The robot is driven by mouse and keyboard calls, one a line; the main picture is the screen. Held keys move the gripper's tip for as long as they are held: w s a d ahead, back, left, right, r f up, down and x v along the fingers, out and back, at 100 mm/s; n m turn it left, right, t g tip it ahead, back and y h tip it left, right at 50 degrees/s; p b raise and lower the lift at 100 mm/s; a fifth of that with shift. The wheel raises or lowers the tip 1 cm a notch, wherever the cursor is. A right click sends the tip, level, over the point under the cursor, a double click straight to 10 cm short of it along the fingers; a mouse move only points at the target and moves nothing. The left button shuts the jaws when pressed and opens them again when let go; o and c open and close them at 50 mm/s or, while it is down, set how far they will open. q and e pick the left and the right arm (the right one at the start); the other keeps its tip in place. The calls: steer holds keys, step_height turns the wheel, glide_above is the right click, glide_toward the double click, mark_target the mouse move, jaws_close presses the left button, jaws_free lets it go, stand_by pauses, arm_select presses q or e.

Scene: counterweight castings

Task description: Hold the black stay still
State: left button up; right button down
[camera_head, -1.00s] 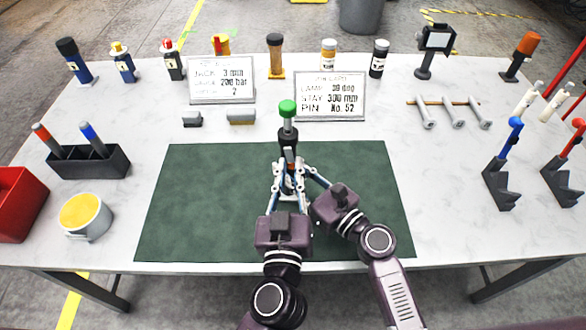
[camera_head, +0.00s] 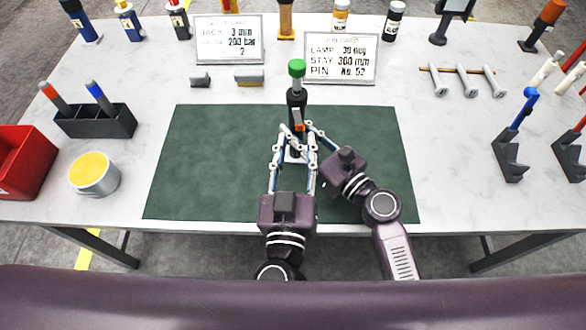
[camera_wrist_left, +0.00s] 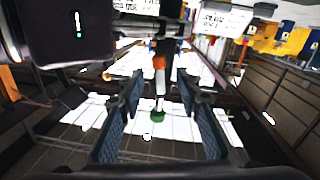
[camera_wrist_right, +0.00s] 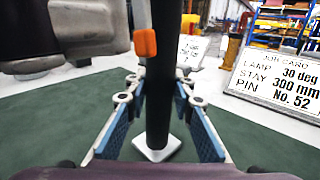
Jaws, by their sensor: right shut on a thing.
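The black stay (camera_head: 297,101) stands upright on the green mat (camera_head: 210,165), with a green knob on a grey rod, an orange lever and a pale square foot. My right gripper (camera_wrist_right: 158,92) is shut on its black tube, which stands between the two blue-padded fingers in the right wrist view. My left gripper (camera_head: 296,146) is on the near side of the stay, its fingers spread apart. In the left wrist view, the stay's rod and green knob (camera_wrist_left: 157,116) show between the open fingers, with gaps either side. The fingers partly hide the stay's lower part.
Two cards (camera_head: 340,58) stand behind the mat, with two small grey blocks (camera_head: 249,77) before them. A black holder (camera_head: 97,122), a round yellow-topped tin (camera_head: 94,173) and a red bin (camera_head: 22,160) are left. Black brackets (camera_head: 510,156) stand right. The mat's left half is clear.

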arm_select(q)
steer(key=s, duration=0.8)
steer(key=shift+s+a, duration=0.2)
steer(key=shift+a, duration=0.15)
arm_select(e)
steer(key=c, duration=1.6)
jaws_free()
steer(key=shift+s+d, duration=0.1)
